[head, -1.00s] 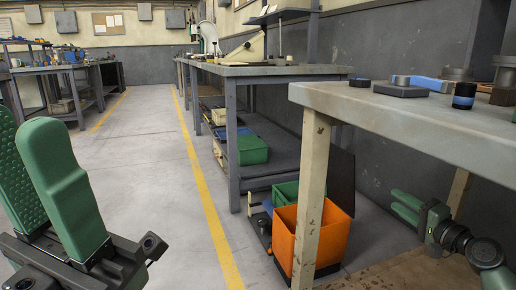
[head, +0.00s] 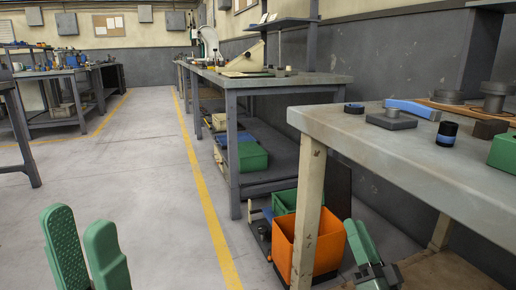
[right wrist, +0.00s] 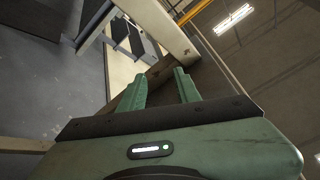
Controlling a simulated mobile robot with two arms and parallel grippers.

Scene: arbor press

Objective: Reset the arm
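My left gripper (head: 82,212) is at the bottom left of the head view, over the floor. Its two green fingers stand apart with nothing between them. My right gripper (head: 354,226) is low beside the near bench's front leg, below the top. In the right wrist view (right wrist: 158,75) its fingers are apart and empty, with a pale bench leg and dark struts beyond. Neither gripper touches an object that I can see.
An orange bin (head: 296,245) stands by the leg. The aisle (head: 165,150) at left is clear.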

